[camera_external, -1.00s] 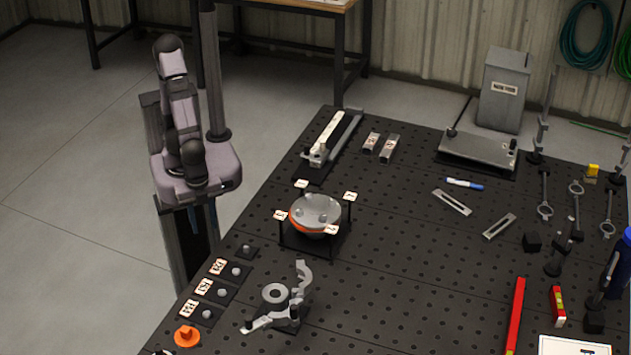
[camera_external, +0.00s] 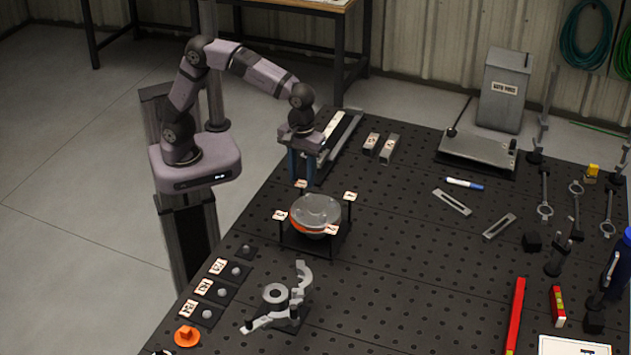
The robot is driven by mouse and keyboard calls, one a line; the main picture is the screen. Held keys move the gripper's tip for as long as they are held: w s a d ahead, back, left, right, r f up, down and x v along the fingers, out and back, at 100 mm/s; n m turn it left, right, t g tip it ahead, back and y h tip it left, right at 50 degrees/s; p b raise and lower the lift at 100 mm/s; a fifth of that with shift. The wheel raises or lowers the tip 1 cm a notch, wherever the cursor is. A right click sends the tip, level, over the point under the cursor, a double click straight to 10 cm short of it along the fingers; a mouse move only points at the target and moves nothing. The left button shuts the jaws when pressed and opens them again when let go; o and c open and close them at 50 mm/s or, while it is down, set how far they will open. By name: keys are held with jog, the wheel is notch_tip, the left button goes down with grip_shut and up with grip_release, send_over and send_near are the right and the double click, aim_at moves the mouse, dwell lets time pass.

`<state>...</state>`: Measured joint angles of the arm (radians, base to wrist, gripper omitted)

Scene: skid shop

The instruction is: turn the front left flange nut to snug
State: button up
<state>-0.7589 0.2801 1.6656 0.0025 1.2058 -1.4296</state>
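The flange (camera_external: 317,208) is a round grey metal disc with an orange ring under its rim, on a black stand near the middle left of the bench. Several small number tags stand around it; the front left tag (camera_external: 280,216) is one of them. Small raised nuts show on the disc, but the front left nut is too small to make out clearly. My gripper (camera_external: 302,181) points down behind and slightly left of the flange, above the bench near the rear tag.
A rail fixture (camera_external: 341,140) lies just behind my gripper. A grey clamp bracket (camera_external: 277,294) stands in front of the flange. Labelled pads with knobs (camera_external: 221,290) and an orange knob (camera_external: 187,336) line the left edge. The bench right of the flange is fairly clear.

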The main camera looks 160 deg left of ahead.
aim_at(309, 194)
jog(key=a, duration=0.1)
jog(key=n, duration=0.1)
jog(key=a+r+n, duration=0.1)
jog(key=shift+s+a, duration=0.35)
jog(key=shift+f+p, duration=0.95)
jog(key=shift+f, duration=2.7)
jog(key=shift+d, duration=0.1)
jog(key=shift+c, duration=0.6)
grip_shut()
